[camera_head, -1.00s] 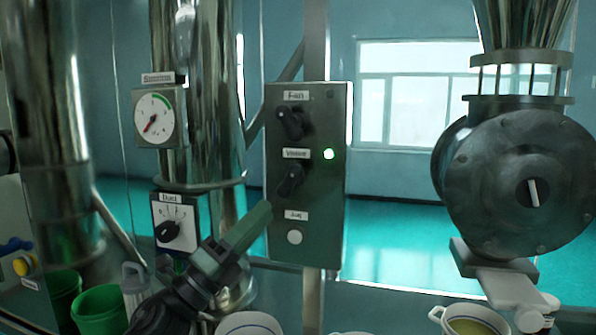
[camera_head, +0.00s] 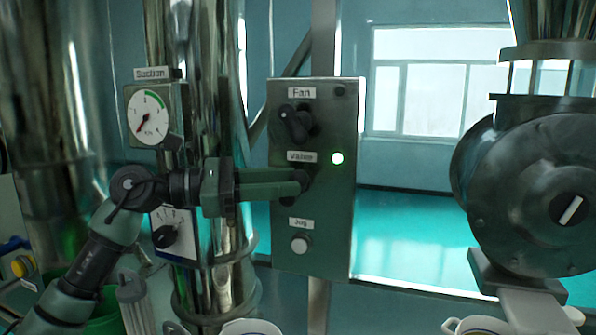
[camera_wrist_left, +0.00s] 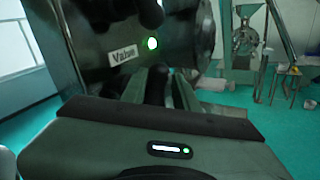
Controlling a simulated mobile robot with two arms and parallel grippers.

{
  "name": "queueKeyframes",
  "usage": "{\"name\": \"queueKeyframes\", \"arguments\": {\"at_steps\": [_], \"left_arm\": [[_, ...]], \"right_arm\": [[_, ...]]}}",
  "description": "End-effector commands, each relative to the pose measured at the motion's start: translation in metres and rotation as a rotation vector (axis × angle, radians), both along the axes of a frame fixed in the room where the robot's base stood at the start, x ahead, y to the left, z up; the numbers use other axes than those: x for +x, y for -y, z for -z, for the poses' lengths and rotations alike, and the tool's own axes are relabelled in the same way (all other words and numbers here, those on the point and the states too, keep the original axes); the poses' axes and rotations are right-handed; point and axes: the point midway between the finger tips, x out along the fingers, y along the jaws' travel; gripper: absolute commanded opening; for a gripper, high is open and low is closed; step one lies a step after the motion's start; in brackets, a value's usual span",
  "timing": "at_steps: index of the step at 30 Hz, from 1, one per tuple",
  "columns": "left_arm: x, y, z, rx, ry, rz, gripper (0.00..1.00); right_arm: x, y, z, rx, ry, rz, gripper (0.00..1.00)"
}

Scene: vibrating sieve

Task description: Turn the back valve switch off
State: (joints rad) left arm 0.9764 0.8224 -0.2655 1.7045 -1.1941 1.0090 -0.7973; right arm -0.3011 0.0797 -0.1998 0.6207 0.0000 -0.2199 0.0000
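The grey control box (camera_head: 341,230) carries a black Fan knob (camera_head: 295,123), a black Valve knob and a white Jog button (camera_head: 299,245). A green light (camera_head: 338,158) glows beside the Valve label (camera_head: 301,157). My left gripper (camera_head: 298,182) reaches in from the left, its fingertips at the Valve knob and covering most of it. In the left wrist view the dark knob (camera_wrist_left: 157,85) shows between the two fingers. I cannot tell whether they press on it. My right gripper is not in view.
A Suction gauge (camera_head: 150,115) and a dial box (camera_head: 176,250) are on the steel column left of the control box. A large round machine housing (camera_head: 530,190) stands at the right. Bowls (camera_head: 480,326) line the bottom edge.

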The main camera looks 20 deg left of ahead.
Motion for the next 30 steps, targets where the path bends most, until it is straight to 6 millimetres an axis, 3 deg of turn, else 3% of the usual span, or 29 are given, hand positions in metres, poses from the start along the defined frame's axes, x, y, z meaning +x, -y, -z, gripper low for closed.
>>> {"name": "queueKeyframes", "arguments": {"at_steps": [6, 16, 19, 30], "left_arm": [[0.012, 0.023, -0.001, -0.003, -0.002, 0.002, 0.3], [0.014, 0.026, 0.001, -0.002, -0.001, 0.0, 0.3], [0.014, 0.026, 0.001, -0.002, -0.001, 0.0, 0.02], [0.014, 0.026, 0.004, -0.032, -0.003, 0.003, 0.0]], "right_arm": [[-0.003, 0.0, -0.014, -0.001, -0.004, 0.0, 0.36], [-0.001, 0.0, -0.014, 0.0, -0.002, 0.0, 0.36], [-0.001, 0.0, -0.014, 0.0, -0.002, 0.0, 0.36], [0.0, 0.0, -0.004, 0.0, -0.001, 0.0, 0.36]]}}
